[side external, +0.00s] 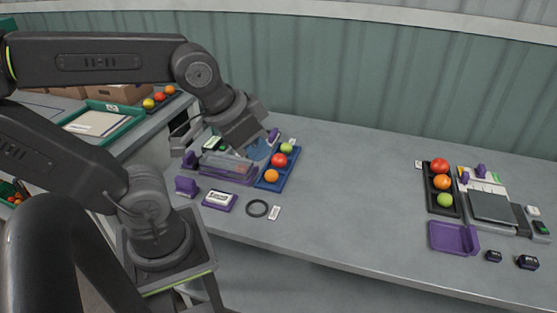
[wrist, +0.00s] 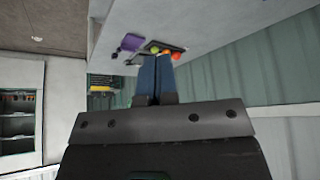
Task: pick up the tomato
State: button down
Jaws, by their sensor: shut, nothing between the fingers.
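Several tomatoes are in view; which one the task means is unclear. In the side view a blue tray (side external: 267,186) holds a green tomato (side external: 287,148), a red tomato (side external: 280,160) and an orange tomato (side external: 271,176). A black tray (side external: 429,201) at the right holds a red tomato (side external: 440,165), an orange tomato (side external: 442,182) and a green tomato (side external: 445,200). My gripper (side external: 259,150) shows just left of the blue tray's tomatoes; its height is hard to judge. In the wrist view its blue fingers (wrist: 154,72) are together and empty, with three tomatoes beyond them.
A clear lidded box (side external: 228,168), a purple-edged box (side external: 220,201) and a dark ring (side external: 257,208) lie near the blue tray. A purple tray (side external: 450,238) and a flat grey device (side external: 493,207) are at the right. The middle of the bench is clear; a wall runs behind.

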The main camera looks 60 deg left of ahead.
dwell(0.4)
jog(key=shift+c, duration=1.5)
grip_release()
jog(key=n+g, duration=0.6)
jog(key=n, duration=1.5)
send_over(279, 155)
notch_tip(279, 155, down, 14)
jog(key=f, duration=0.8)
jog(key=shift+w+f, duration=0.25)
jog(key=shift+f, duration=0.1)
jog(key=shift+s+f, duration=0.2)
jog(key=shift+f, duration=2.6)
